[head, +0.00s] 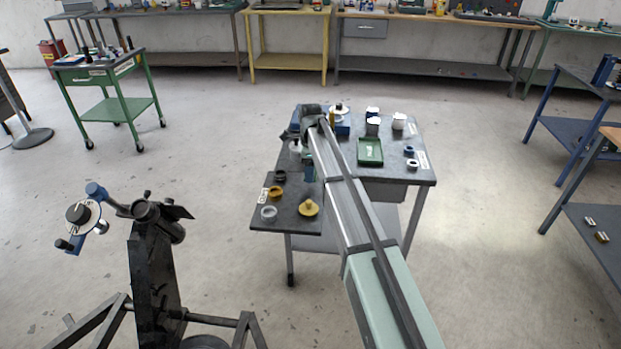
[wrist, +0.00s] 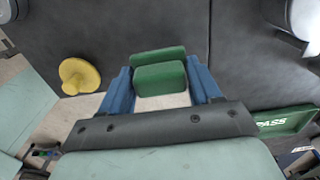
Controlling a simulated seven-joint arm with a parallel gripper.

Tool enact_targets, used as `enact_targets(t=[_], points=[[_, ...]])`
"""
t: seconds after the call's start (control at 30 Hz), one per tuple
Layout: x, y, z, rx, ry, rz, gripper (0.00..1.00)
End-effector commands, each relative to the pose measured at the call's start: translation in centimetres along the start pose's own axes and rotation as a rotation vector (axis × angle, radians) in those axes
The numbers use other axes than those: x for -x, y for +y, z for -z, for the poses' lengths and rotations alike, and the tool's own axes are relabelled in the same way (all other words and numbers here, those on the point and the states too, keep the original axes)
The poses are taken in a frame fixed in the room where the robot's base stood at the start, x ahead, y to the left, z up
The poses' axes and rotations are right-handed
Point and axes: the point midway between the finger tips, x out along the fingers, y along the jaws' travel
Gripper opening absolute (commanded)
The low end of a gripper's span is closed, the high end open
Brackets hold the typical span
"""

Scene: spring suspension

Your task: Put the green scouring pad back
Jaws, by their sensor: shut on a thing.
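In the wrist view the green scouring pad (wrist: 161,79) sits between the two blue fingers of my gripper (wrist: 161,88), which is shut on it. The green shows as two parts, one behind the other; I cannot tell whether both belong to one pad. Bare floor shows just below the green in the picture, with dark grey surface above it. In the head view my gripper (head: 309,172) hangs over the left part of the grey table (head: 410,178), near the step to its lower left shelf (head: 290,222). The pad is not clear there.
A yellow knobbed lid (head: 308,208) lies on the lower shelf with several rings (head: 268,213); it also shows in the wrist view (wrist: 80,75). A green tray marked PASS (head: 370,152) lies right of my arm. Cups (head: 373,126) and a bottle (head: 295,148) stand nearby.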

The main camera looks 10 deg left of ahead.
Motion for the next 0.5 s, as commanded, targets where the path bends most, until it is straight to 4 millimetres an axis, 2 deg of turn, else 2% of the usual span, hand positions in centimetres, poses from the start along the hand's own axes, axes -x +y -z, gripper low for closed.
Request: enact_targets(t=[0.3,0.5], points=[[-3.4,0.1,0.0,-0.001,0.0,-0.001,0.3],[-3.5,0.0,0.0,-0.001,0.0,0.0,0.3]])
